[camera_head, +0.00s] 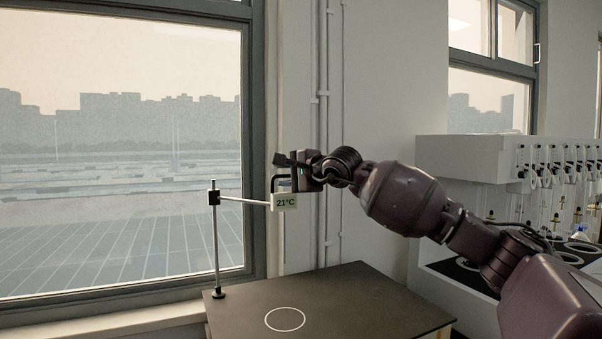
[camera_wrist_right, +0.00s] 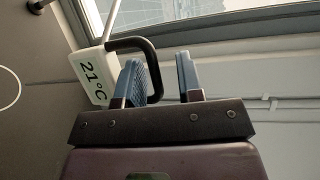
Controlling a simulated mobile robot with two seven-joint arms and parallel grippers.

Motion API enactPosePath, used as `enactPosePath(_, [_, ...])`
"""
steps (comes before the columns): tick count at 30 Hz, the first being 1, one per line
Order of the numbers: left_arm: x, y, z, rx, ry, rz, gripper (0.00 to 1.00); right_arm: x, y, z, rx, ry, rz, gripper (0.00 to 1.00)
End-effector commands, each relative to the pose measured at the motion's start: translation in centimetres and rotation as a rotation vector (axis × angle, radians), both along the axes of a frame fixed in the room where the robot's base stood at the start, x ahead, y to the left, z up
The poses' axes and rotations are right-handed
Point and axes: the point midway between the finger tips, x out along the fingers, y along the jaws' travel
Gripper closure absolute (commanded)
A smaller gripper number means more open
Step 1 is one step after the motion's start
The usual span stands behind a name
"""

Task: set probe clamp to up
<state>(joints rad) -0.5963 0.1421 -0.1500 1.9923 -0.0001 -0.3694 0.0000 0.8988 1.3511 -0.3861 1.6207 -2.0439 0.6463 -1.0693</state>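The probe clamp is a white display box (camera_head: 285,202) reading 21°C, with a black handle (camera_head: 273,183) on top. A white rod joins it to a black clamp block (camera_head: 214,197) high on a thin upright stand (camera_head: 217,250). My right gripper (camera_head: 285,170) is at the handle. In the right wrist view, the box (camera_wrist_right: 92,82) is left of the fingers, and the handle's bar (camera_wrist_right: 156,72) shows between the two open fingers of the right gripper (camera_wrist_right: 160,70). A gap shows on the right finger's side; contact with the left finger is unclear. My left gripper is out of view.
A window (camera_head: 120,150) lies behind the stand. A white distiller bench (camera_head: 470,160) with several glass units stands at right.

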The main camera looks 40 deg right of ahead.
Motion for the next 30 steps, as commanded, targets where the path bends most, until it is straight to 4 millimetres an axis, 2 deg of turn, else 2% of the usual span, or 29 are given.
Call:
enactPosePath(17, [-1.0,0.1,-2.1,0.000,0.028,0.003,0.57,-7.5,-1.3,1.2,-0.007,0.002,-0.002,0.66])
enactPosePath(30, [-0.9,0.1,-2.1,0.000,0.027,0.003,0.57,-9.8,-1.7,1.8,-0.002,-0.002,-0.002,0.66])
